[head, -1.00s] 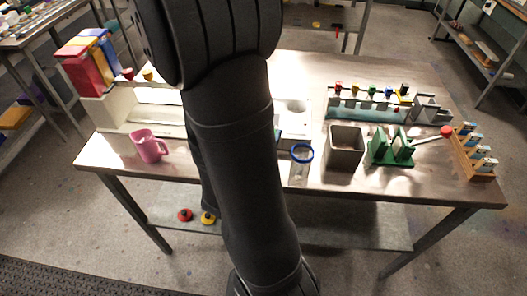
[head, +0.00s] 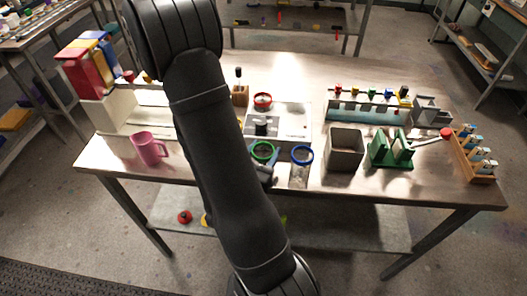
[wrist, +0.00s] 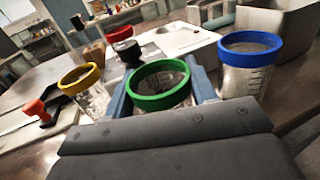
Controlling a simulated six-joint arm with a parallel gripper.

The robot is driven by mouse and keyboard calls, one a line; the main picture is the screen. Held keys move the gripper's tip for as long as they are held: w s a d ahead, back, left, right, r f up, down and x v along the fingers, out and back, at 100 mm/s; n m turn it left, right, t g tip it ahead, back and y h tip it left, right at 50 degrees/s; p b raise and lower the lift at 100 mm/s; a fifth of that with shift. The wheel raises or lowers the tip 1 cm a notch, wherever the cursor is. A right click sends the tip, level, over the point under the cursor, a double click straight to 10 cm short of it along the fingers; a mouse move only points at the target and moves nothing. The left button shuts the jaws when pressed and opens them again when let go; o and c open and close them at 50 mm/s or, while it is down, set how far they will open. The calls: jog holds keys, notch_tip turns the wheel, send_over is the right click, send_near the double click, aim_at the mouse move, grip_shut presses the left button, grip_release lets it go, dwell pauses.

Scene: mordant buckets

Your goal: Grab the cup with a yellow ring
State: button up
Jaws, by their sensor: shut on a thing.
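The cup with a yellow ring (wrist: 83,82) stands on the table left of my gripper in the wrist view. It is clear-walled and apart from the gripper; in the head view my arm hides it. My gripper (wrist: 162,76) has blue fingers on either side of a cup with a green ring (wrist: 165,100) and appears shut on it. This green-ringed cup (head: 262,151) also shows in the head view, beside my arm. Its lower part is hidden, so I cannot tell whether it touches the table.
A blue-ringed cup (head: 302,156) stands close on the right. A red-ringed object (head: 262,101) and a white tray (head: 292,122) are behind. A pink mug (head: 148,148) is at left; a grey bin (head: 345,148) and green rack (head: 390,150) are at right.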

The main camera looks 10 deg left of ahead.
dwell(0.3)
jog(key=o, duration=1.1)
jog(key=shift+f, duration=0.15)
jog(key=v, duration=1)
jog(key=shift+o, duration=0.5)
jog(key=shift+v, duration=1)
